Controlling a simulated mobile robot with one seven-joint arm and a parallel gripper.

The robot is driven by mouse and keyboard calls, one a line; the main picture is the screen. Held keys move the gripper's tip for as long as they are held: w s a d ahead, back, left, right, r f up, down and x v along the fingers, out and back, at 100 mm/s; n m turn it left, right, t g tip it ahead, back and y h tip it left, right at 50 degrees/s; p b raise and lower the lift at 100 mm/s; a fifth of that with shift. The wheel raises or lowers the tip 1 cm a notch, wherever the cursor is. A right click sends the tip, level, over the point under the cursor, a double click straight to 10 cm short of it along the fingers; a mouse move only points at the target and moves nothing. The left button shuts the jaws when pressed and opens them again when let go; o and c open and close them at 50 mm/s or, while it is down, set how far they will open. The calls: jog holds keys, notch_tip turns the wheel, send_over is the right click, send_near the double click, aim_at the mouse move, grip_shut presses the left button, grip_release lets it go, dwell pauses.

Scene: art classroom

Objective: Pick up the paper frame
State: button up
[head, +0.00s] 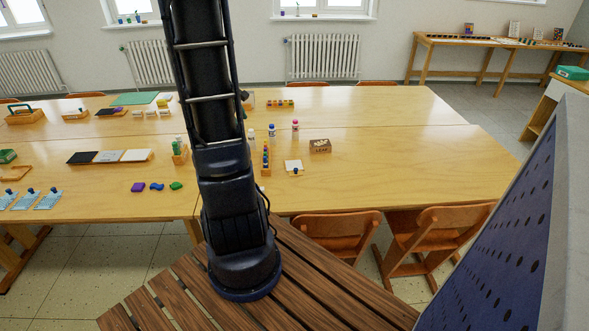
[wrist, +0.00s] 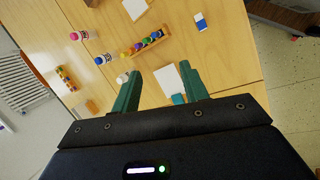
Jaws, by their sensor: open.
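A small, flat, light-brown frame (head: 15,172), open in the middle, lies on the left table near the left edge of the head view. It is the only frame-like thing I can make out, and I cannot tell for certain that it is the paper frame. It is not recognisable in the wrist view. My gripper (wrist: 160,72) is open in the wrist view, with two green fingers apart and nothing held. It is above the table, with a white sheet (wrist: 172,82) below and between the fingers. The gripper is outside the head view.
A paint rack (head: 266,157), bottles (head: 272,130) and a small brown box (head: 320,146) stand right of my arm. Blue-handled tools (head: 48,199) lie near the frame. Chairs (head: 337,232) stand at the table's front edge. A blue perforated panel (head: 510,230) fills the lower right.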

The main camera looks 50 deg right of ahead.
jog(key=s+d+f+n+g, duration=0.1)
jog(key=s+d+f+n, duration=0.15)
jog(key=d+f, duration=0.65)
jog(key=n+g+y, duration=0.1)
jog(key=n, duration=0.1)
send_near(296, 169)
jog(key=shift+a+x, duration=0.25)
jog(key=shift+x, duration=0.95)
jog(key=shift+d+x, duration=0.2)
jog(key=shift+x, duration=2.9)
jog(key=shift+w, duration=0.1)
grip_shut()
